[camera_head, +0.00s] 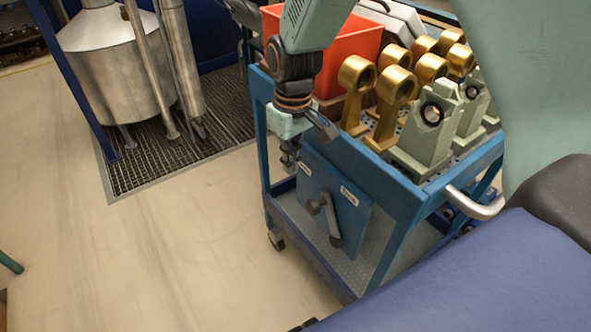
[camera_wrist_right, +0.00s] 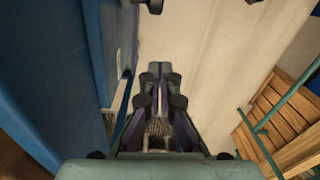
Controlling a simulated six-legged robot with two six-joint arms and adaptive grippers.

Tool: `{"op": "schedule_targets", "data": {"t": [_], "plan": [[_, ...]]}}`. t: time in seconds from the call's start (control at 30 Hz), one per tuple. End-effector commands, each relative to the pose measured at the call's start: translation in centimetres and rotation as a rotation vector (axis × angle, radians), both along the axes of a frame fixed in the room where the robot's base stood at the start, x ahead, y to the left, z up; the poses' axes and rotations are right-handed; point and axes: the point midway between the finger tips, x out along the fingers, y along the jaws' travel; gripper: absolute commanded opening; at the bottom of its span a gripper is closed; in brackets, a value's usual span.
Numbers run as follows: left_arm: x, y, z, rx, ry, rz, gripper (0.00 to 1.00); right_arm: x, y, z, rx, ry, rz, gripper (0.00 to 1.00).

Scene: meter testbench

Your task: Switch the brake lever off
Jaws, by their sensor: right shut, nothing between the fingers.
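The brake lever (camera_head: 332,220) is a dark handle on a round pivot, on the blue panel (camera_head: 358,222) at the end of the cart. The handle hangs down and slightly right from its pivot. A small white label sits on each side above it, too small to read. My right gripper (camera_head: 287,166) points down beside the panel's upper left corner, apart from the lever. In the right wrist view its fingers (camera_wrist_right: 160,72) are shut with nothing between them. A dark part at the top edge of that view is cut off, and I cannot tell what it is. My left gripper is not in view.
The blue cart (camera_head: 398,190) carries gold ring-topped parts (camera_head: 394,90), grey-green blocks (camera_head: 427,125) and an orange bin (camera_head: 343,65). A silver cart handle (camera_head: 475,203) sticks out at right. A metal tank (camera_head: 115,70) stands at the upper left.

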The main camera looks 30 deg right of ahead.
Motion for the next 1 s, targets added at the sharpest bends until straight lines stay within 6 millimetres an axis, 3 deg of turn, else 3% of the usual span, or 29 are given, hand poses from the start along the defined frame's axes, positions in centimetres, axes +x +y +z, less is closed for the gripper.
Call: {"op": "schedule_targets", "data": {"t": [0.1, 0.47, 0.73, 1.0], "plan": [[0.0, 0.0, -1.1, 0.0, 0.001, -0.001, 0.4, -0.1, 0.1, -2.7, 0.001, 0.004, -0.001, 0.0], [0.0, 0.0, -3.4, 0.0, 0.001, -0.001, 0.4, 0.3, 0.3, -9.4, 0.0, 0.001, 0.003, 0.0], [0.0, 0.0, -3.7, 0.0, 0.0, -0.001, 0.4, -2.5, -0.7, -7.6, 0.001, -0.001, 0.001, 0.0], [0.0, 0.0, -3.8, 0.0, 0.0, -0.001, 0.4, -3.3, -0.9, -7.3, 0.0, -0.001, 0.002, 0.0]]}}
